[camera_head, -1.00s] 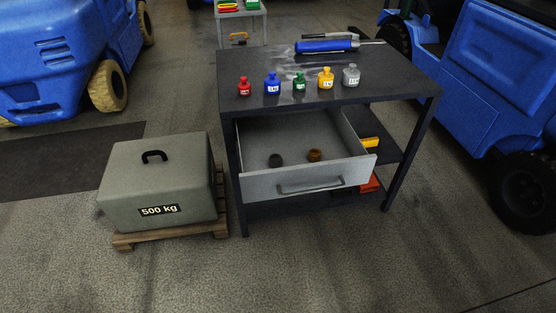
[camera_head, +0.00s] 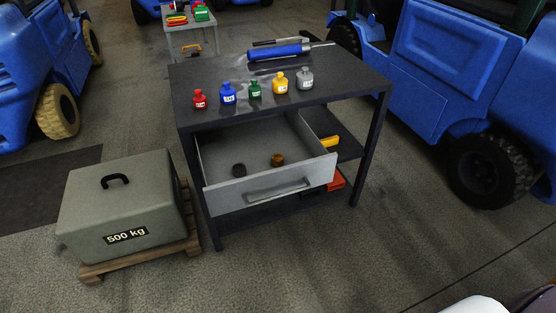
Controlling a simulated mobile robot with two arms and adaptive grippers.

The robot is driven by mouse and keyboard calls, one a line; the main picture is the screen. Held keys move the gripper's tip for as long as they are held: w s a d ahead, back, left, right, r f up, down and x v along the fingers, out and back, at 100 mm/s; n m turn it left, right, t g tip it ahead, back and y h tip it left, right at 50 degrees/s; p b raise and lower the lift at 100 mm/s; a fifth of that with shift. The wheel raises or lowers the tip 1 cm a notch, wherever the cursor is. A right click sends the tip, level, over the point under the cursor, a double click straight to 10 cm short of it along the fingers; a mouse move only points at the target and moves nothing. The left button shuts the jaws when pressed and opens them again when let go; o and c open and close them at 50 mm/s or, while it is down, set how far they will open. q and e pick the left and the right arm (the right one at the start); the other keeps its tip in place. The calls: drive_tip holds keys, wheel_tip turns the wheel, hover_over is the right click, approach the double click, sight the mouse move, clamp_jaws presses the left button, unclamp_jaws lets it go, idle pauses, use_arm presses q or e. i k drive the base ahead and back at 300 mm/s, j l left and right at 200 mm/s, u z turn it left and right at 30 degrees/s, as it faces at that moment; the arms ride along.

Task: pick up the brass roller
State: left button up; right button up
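A small brass-brown roller (camera_head: 277,160) lies in the open drawer (camera_head: 262,193) of the dark workbench (camera_head: 340,88). A dark grey roller-like piece (camera_head: 239,170) lies to its left in the same drawer, a short gap apart. The drawer's front panel stands out toward me and its top is open. Neither of my grippers is in view. A white and dark rounded shape shows at the bottom right corner, and I cannot tell what part it is.
On the bench top stand several coloured weights, such as the red one (camera_head: 199,99), with a blue tool (camera_head: 279,50) behind them. A 500 kg block (camera_head: 120,207) sits on a pallet at left. Blue vehicles flank the bench. The floor in front is clear.

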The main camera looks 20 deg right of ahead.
sight(278, 160)
drive_tip(key=i+j+z, duration=0.1)
drive_tip(key=z, duration=0.65)
